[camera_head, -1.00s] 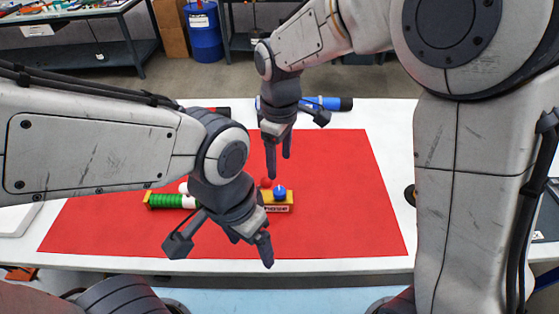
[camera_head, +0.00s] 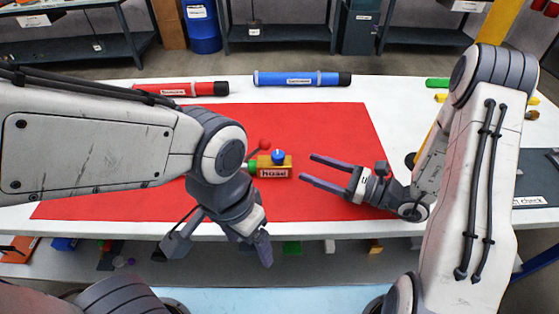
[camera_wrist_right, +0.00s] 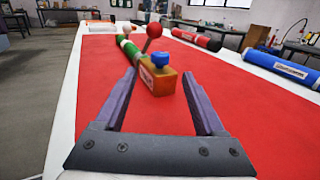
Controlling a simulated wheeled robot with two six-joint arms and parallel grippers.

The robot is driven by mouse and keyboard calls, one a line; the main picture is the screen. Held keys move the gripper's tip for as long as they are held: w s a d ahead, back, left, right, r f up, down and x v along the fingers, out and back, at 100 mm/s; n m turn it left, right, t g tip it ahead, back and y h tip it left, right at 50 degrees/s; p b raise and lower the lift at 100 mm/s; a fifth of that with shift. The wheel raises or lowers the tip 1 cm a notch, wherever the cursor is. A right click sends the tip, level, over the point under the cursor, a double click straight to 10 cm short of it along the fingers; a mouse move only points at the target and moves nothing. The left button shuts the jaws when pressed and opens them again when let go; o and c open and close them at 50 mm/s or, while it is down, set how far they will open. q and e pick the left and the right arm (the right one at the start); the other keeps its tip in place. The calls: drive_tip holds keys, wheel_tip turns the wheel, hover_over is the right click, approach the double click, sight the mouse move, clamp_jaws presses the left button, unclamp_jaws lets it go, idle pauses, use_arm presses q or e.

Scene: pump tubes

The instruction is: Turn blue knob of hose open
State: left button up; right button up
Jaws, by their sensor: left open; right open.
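The hose block (camera_head: 273,173) is yellow-brown with a white "hose" label and lies on the red mat. The blue knob (camera_head: 278,156) sits on top of it, with a red ball (camera_head: 264,144) beside it. My right gripper (camera_head: 307,169) is open and points left at the block, with a gap between. In the right wrist view the block (camera_wrist_right: 158,82) and its blue knob (camera_wrist_right: 160,59) lie ahead, between the lines of the open fingers (camera_wrist_right: 165,85). A green and white hose (camera_wrist_right: 129,49) runs behind the block. My left gripper (camera_head: 254,250) is open and empty at the table's front edge.
A red tube (camera_head: 180,89) and a blue tube (camera_head: 302,79) lie at the back of the white table. The red mat (camera_head: 340,130) is clear around the block's right and far sides. A black round thing (camera_head: 410,160) lies near my right arm.

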sight(284, 158)
drive_tip(key=p+x, duration=0.1)
drive_tip(key=x, duration=0.9)
